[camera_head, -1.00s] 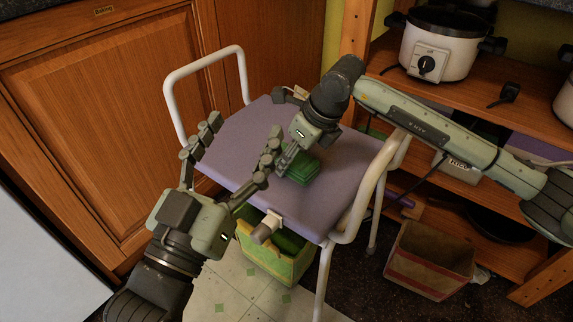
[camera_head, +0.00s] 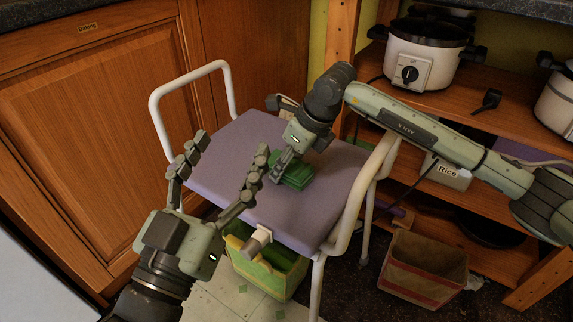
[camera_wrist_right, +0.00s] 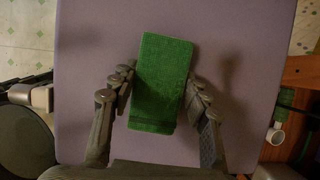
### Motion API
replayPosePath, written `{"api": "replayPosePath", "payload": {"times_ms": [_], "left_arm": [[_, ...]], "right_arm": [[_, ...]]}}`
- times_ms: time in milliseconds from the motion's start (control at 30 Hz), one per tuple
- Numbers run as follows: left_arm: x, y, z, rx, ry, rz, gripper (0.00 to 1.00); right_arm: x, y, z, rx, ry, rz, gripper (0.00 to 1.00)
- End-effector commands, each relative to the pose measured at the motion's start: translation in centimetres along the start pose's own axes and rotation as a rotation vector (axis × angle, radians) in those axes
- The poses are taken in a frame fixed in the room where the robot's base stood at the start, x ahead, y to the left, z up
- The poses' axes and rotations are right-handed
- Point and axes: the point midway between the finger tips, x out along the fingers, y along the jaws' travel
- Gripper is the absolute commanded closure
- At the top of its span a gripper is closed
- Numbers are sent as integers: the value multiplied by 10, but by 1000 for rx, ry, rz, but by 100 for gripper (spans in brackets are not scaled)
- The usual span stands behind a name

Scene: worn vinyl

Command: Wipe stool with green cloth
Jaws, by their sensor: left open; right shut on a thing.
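The stool (camera_head: 310,215) has a purple seat and white tubular arms. The green cloth (camera_head: 293,171) is a folded block on the seat, right of its middle. In the right wrist view the cloth (camera_wrist_right: 160,82) lies between the fingers of my right gripper (camera_wrist_right: 158,88). My right gripper (camera_head: 279,172) reaches down over the seat and is shut on the cloth, partly covering it in the head view. My left gripper (camera_head: 225,150) is open and empty, fingers spread, at the seat's front left edge.
A yellow-green box (camera_head: 262,272) stands under the stool. A brown carton (camera_head: 425,268) sits on the floor to the right. Shelves (camera_head: 440,105) with a white cooker (camera_head: 425,55) stand behind. A wooden cabinet (camera_head: 95,130) is at the left.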

Motion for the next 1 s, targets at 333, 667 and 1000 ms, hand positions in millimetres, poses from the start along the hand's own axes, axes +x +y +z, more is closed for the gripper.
{"api": "replayPosePath", "payload": {"times_ms": [333,667,1000], "left_arm": [[-3,0,10,0,0,0,31],[-4,0,13,0,0,0,31],[-4,0,12,0,0,0,31]], "right_arm": [[3,-33,0,4,2,-2,77],[2,-48,2,2,2,-2,77],[2,-43,1,1,3,-1,77]]}}
